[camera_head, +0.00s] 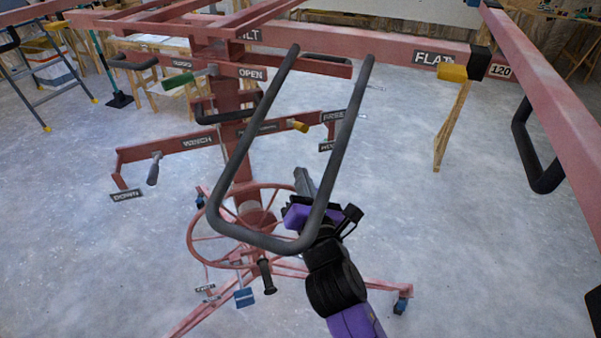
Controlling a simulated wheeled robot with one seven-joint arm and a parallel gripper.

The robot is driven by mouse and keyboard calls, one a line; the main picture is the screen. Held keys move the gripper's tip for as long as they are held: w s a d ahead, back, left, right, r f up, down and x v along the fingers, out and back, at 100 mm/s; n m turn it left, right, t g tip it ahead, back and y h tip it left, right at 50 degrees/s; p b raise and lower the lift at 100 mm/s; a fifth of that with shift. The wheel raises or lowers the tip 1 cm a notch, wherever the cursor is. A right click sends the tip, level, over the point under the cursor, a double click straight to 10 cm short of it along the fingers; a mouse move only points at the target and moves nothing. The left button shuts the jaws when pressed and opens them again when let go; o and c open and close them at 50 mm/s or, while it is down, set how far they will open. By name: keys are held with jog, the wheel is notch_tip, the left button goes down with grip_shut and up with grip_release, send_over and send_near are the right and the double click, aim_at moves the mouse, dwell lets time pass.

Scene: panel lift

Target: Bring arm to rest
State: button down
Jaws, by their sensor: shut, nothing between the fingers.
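My gripper (306,184) is shut and empty at the end of my black and purple arm, low in the middle of the view. A large dark U-shaped handle (229,152) crosses in front of my wrist and partly hides it. The red panel lift (241,165) stands behind, with its mast, wheeled legs and round red winch wheel (192,237). The wheel is left of my gripper in the picture. I cannot tell whether my arm touches the handle or the wheel.
Red frame beams (400,48) cross the top and right side, with a yellow-ended part (453,73) and another dark handle (541,180) at right. A winch crank (153,168) is at left. A stepladder (45,80) stands far left.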

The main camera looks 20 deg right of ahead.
dwell(0.4)
jog(key=s+a+r+m+t+y, duration=0.1)
jog(key=s+a+r+m+y, duration=0.15)
jog(key=m, duration=0.55)
jog(key=s+d+f+m+g, duration=0.1)
jog(key=s+m, duration=0.6)
jog(key=s, duration=0.7)
jog(key=s+d+f+m+g+h, duration=0.1)
jog(key=s+d+f+m, duration=0.3)
jog(key=s, duration=1)
jog(key=s+d+f+m+g, duration=0.2)
jog(key=s+d+m, duration=0.2)
jog(key=s+m, duration=0.6)
jog(key=s, duration=0.4)
jog(key=shift+d+f+m, duration=0.15)
jog(key=shift+f+m, duration=0.15)
jog(key=shift+m, duration=0.1)
